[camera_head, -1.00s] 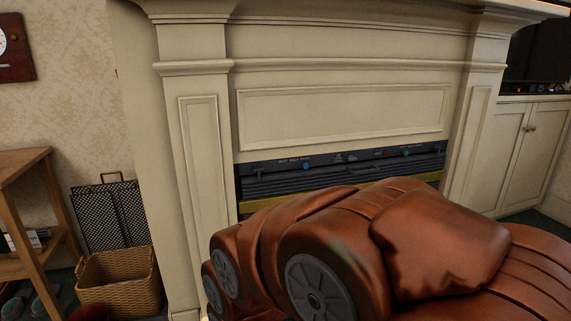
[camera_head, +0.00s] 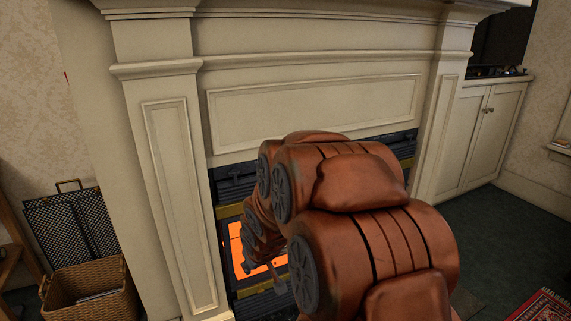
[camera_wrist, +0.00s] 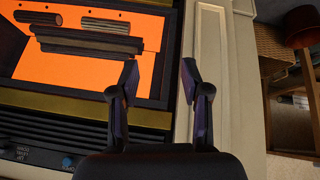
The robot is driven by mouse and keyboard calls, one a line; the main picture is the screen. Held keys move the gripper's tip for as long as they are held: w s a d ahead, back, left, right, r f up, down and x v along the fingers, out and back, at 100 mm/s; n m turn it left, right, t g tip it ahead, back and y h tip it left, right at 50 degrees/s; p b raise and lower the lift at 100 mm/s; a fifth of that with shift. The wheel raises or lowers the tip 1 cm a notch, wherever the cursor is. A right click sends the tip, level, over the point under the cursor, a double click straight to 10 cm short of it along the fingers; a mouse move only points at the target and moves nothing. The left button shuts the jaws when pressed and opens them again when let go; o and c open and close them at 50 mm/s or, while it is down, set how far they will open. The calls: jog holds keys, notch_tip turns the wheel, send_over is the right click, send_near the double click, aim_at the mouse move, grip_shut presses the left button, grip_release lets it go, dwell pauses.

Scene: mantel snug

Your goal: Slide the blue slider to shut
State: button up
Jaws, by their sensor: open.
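In the head view my arm covers that part of the panel. My gripper (camera_wrist: 159,75) is open and empty, its two fingers apart, in front of the fireplace's edge, to the right of the slider in the wrist view and apart from it. In the head view my gripper (camera_head: 265,271) is low, in front of the glowing fire opening.
The orange fire opening (camera_wrist: 92,62) has dark logs and a brass strip (camera_wrist: 75,106). The cream mantel (camera_head: 178,190) frames the fireplace. A wicker basket (camera_head: 90,292) and mesh screen (camera_head: 72,228) stand left. Dark carpet (camera_head: 480,240) is free at right.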

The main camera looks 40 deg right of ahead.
jog(key=w+d+r+t+h+p, duration=0.1)
jog(key=w+d+r+t, duration=0.25)
jog(key=d, duration=0.25)
jog(key=w+d+r+t+h+p, duration=0.1)
jog(key=w+d+r+t+p, duration=0.1)
jog(key=w+d, duration=0.35)
jog(key=s+d+r+m+t+h+p, duration=0.1)
jog(key=s+d+r+m+t+p, duration=0.15)
jog(key=d+r+t, duration=0.5)
jog(key=w+d+r+g+b, duration=0.1)
jog(key=w+d+b, duration=0.1)
jog(key=w+d, duration=0.2)
jog(key=shift+w+d+n+g, duration=0.25)
jog(key=shift+w+n+g, duration=0.1)
jog(key=shift+w, duration=1)
grip_shut()
